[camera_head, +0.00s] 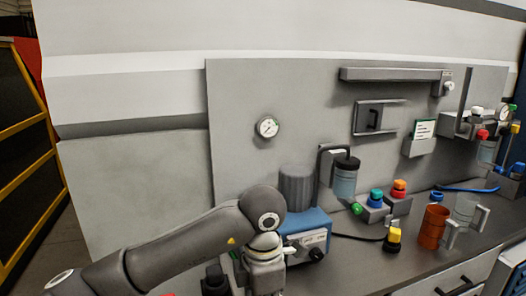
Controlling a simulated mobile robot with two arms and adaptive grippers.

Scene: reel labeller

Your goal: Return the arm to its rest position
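My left arm reaches in from the lower left. Its dark grey link ends in a rounded joint with a pale wrist section pointing down, in front of a blue machine (314,222) with a grey ribbed cylinder (297,186) on top. The wrist runs to the bottom edge of the picture, and no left gripper fingers can be made out. What the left gripper does is not shown. My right arm and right gripper are not in view.
An orange-brown mug (433,227), a clear mug (465,209) and a yellow-and-black knob (393,238) stand on the grey counter (365,270) at right. Coloured buttons (376,196) sit behind them. A gauge (267,127) is on the wall panel. Yellow-framed fencing (22,127) stands far left.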

